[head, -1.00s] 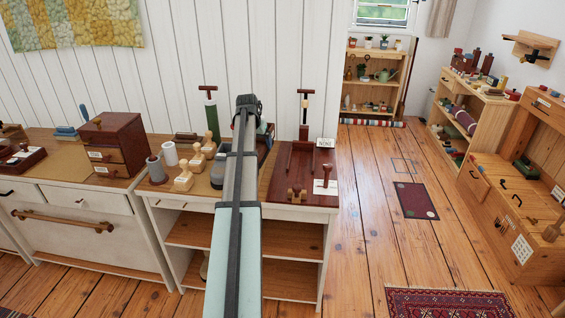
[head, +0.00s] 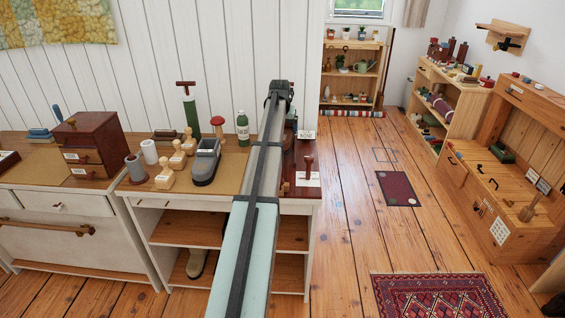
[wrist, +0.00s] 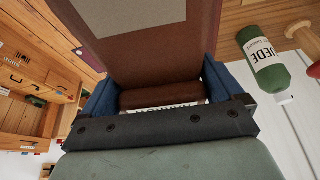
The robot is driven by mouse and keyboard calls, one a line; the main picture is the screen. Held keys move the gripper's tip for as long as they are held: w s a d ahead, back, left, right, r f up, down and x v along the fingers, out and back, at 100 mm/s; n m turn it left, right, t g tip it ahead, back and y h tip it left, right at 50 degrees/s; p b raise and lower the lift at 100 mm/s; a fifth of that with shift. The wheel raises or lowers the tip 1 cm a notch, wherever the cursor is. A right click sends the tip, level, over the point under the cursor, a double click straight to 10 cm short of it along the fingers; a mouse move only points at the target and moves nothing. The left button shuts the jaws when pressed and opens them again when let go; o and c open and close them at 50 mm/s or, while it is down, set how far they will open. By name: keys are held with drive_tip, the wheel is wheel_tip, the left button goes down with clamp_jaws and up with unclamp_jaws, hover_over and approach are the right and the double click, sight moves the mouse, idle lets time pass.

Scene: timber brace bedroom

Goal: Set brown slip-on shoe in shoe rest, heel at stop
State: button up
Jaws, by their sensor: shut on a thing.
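In the wrist view my gripper (wrist: 160,84) has its blue-padded fingers closed on either side of a brown piece (wrist: 160,96). A dark red-brown board (head: 300,160), apparently the shoe rest, shows at the right end of the bench, largely covered by my arm. Its heel stop is not clearly visible.
A grey shoe (head: 205,163), wooden pegs (head: 165,175), a green bottle (head: 242,127) and a red-capped brush (head: 217,127) stand left of my arm. A card and knobbed post (head: 308,178) sit at the board's front. A tan shoe (head: 197,262) is on the shelf below.

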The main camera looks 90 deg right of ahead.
drive_tip(key=shift+n, duration=0.4)
drive_tip(key=shift+f, duration=5)
drive_tip(key=shift+f, duration=0.1)
drive_tip(key=o, duration=1)
drive_tip(key=shift+o, duration=0.2)
drive_tip(key=v, duration=1.2)
drive_tip(key=shift+s, duration=0.15)
